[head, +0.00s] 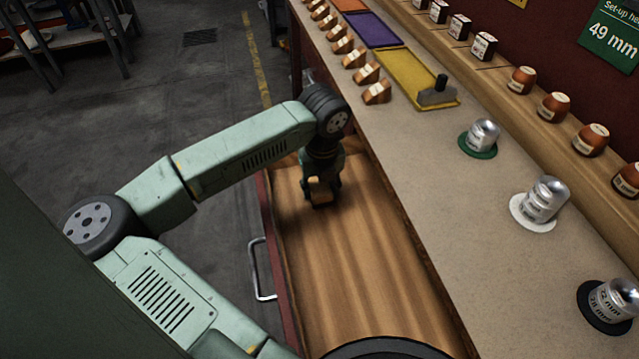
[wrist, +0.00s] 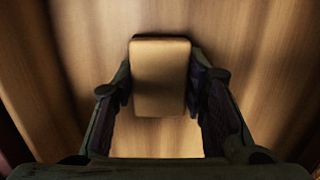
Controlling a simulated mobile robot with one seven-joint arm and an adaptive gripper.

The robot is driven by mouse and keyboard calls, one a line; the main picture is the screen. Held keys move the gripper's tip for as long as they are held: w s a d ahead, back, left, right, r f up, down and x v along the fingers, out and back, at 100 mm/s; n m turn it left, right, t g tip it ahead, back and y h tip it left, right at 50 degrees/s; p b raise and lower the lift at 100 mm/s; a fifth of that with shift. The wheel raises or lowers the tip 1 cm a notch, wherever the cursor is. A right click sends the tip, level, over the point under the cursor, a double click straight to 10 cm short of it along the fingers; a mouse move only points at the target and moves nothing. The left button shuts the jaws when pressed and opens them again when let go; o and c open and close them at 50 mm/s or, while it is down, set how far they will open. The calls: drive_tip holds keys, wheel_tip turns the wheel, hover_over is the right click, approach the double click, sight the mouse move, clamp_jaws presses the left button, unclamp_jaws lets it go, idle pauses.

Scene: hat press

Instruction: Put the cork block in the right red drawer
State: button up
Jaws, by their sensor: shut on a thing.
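The cork block (wrist: 160,75) is a tan, rounded rectangular block between my two fingers in the wrist view. In the head view the block (head: 319,190) shows small at the end of my arm. My gripper (head: 321,192) is shut on it, with a finger against each side, as the wrist view (wrist: 160,88) also shows. The open drawer (head: 345,270) has a wooden floor, a red front and a metal handle (head: 262,270). My gripper and the block are inside the drawer's outline, toward its far end. Whether the block touches the floor I cannot tell.
The worktop (head: 450,200) runs along the drawer's right side. On it are several small wooden blocks (head: 367,73), a yellow tray (head: 415,80) with a dark tool, and metal weights on discs (head: 541,200). The drawer floor nearer the camera is clear.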

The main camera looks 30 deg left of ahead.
sight(322, 191)
drive_tip(key=shift+f, duration=0.15)
drive_tip(key=o, duration=1.1)
drive_tip(key=shift+r, duration=0.3)
wheel_tip(322, 191, up, 12)
drive_tip(key=s+d+b, duration=0.1)
drive_tip(key=b, duration=0.1)
drive_tip(key=shift+f, duration=0.15)
drive_tip(key=shift+d, duration=0.15)
